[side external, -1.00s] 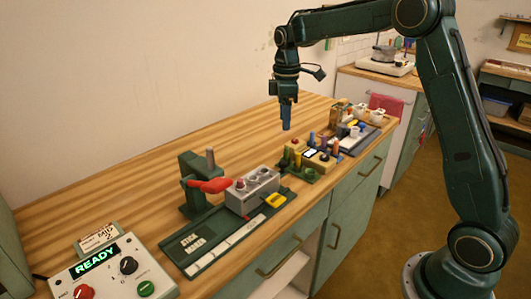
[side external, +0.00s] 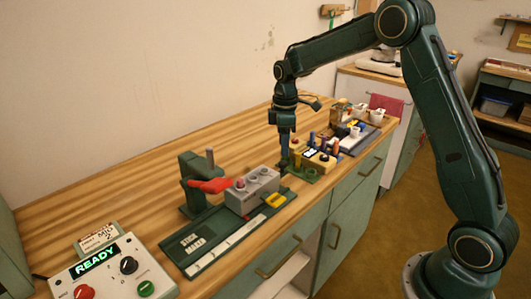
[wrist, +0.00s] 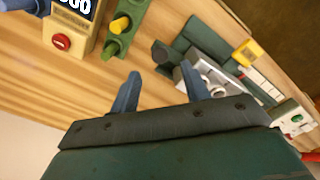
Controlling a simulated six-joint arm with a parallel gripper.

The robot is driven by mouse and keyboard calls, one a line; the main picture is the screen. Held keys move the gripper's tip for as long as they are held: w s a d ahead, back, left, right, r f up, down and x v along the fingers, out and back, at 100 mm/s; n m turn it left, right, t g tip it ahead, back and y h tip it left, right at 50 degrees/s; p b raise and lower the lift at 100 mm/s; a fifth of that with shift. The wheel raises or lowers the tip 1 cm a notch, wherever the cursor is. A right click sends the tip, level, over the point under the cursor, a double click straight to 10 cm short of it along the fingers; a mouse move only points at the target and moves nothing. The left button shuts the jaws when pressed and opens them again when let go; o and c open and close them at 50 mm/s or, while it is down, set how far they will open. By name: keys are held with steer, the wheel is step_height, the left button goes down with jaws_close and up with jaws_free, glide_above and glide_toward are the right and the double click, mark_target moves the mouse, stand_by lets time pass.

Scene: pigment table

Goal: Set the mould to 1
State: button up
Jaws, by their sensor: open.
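The grey mould block (side external: 252,196), with round cavities in its top, sits on a dark green rail (side external: 190,262). The rail has a white marked strip (side external: 232,236) along its front, and a yellow tab (side external: 275,200) lies in front of the block. The marks are too small to read. My gripper (side external: 284,170) is low, behind and right of the block. In the wrist view my gripper (wrist: 160,72) is open with bare wood between its fingers. The block (wrist: 222,80) is partly hidden by the right finger; the yellow tab (wrist: 248,53) shows beyond.
A green press with a red handle (side external: 210,185) stands left of the block. A control box reading READY (side external: 93,262) is at the front left. A green rack with a yellow peg (wrist: 120,24) and a box with a red button (wrist: 61,42) stand near my gripper.

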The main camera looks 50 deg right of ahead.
mark_target(283, 162)
steer(key=shift+f, duration=2.95)
jaws_close()
